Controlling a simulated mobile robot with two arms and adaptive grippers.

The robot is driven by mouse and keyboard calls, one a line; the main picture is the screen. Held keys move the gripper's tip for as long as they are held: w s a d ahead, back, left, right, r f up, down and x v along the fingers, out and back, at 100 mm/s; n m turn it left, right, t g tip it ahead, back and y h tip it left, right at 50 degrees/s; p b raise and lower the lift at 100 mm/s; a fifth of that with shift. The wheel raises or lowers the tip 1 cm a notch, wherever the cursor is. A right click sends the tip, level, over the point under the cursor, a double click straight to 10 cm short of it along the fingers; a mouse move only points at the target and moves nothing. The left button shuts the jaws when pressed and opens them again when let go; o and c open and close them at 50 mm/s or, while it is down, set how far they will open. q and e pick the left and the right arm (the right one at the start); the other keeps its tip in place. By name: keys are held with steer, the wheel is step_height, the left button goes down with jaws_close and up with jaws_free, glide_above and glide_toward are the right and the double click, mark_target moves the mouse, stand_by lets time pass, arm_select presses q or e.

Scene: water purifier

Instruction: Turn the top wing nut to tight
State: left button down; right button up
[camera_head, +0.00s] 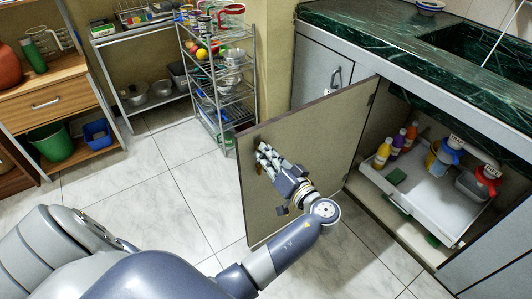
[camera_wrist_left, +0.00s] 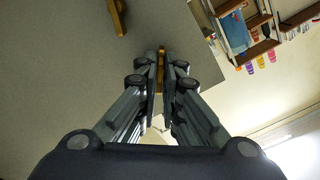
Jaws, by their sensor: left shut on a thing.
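The open cabinet door (camera_head: 315,135) stands out into the room, and its inner face is toward me. My left gripper (camera_head: 264,156) is up against that face near the door's free edge. In the left wrist view the fingers (camera_wrist_left: 162,75) are closed together around a small brass-coloured piece, seemingly a wing nut (camera_wrist_left: 162,52), mostly hidden between the fingertips. A second brass-coloured piece (camera_wrist_left: 117,16) is on the same grey panel, apart from the fingers. I cannot tell from these views which of the two is the top one. My right gripper is not in view.
The open cabinet holds a white pull-out tray (camera_head: 428,190) with several bottles (camera_head: 383,152). A green stone counter (camera_head: 410,50) is above. A wire rack (camera_head: 217,85) stands behind the door. Tiled floor (camera_head: 140,195) is clear at left.

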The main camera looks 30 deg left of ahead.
arm_select(q)
steer(key=shift+w+m+p, duration=0.1)
steer(key=shift+m+p, duration=3.1)
steer(key=shift+m, duration=2.2)
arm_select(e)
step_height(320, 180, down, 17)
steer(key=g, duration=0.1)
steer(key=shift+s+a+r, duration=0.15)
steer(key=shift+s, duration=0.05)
arm_select(q)
steer(key=c, duration=1.8)
jaws_free()
steer(key=shift+o, duration=0.2)
steer(key=v, duration=0.7)
steer(key=shift+d, duration=0.3)
steer(key=shift+f, duration=0.1)
